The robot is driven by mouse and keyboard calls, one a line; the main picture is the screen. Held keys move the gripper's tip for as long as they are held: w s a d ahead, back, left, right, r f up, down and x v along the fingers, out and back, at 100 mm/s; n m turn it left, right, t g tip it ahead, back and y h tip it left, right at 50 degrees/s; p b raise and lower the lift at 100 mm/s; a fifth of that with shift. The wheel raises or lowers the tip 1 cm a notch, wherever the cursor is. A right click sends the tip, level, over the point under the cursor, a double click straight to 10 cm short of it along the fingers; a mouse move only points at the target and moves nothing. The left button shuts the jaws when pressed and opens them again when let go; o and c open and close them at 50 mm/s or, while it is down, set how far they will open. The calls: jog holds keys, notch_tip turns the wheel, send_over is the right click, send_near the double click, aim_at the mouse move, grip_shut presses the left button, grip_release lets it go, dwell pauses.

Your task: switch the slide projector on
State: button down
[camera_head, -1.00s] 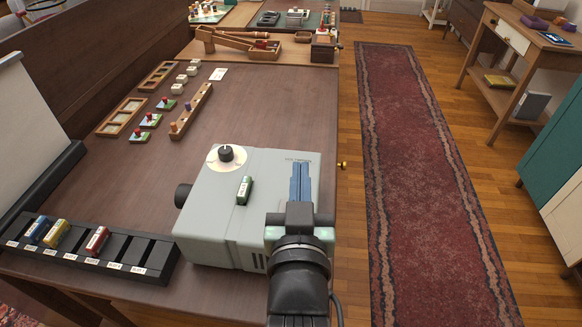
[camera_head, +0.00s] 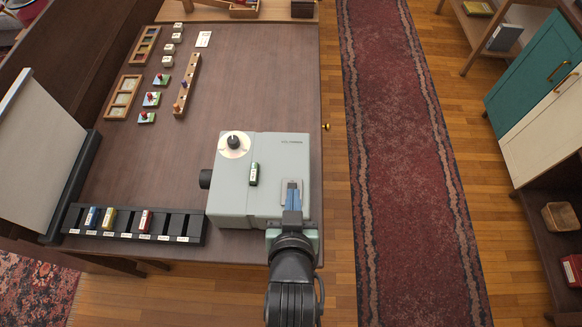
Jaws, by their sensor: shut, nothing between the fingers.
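The slide projector (camera_head: 232,200) is a grey-blue box near the front right of the dark table, its black lens (camera_head: 205,179) facing left. A black knob (camera_head: 234,142) on a pale round dial sits at its back left, and a green slide (camera_head: 254,174) on its top. A small light plate (camera_head: 291,184) lies on the right part of the top, partly hidden by my fingers. My gripper (camera_head: 292,190) is shut and empty, its blue fingers over that plate. I cannot tell whether they touch it, or which way any switch there is set.
A black slide rack (camera_head: 185,239) with several labelled slots holds blue, yellow and red slides left of the projector. A white screen (camera_head: 45,150) stands at the left. Wooden trays (camera_head: 123,97) and small game pieces lie behind. The table middle is clear.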

jog(key=p, duration=0.1)
jog(key=s, duration=0.1)
jog(key=s+g+p, duration=0.1)
jog(key=shift+s+a+r+p, duration=0.15)
jog(key=shift+a+r+p, duration=0.15)
jog(key=shift+r, duration=0.1)
jog(key=shift+d, duration=0.1)
send_over(292, 185)
jog(key=s, duration=0.3)
notch_tip(292, 185, down, 6)
jog(key=shift+s+r+p, duration=0.1)
jog(key=shift+r+p, duration=0.05)
jog(key=shift+p, duration=0.3)
jog(key=f, duration=0.3)
jog(key=shift+w, duration=0.35)
jog(key=shift+f, duration=0.65)
jog(key=shift+w+p, duration=0.15)
jog(key=shift+p, duration=0.2)
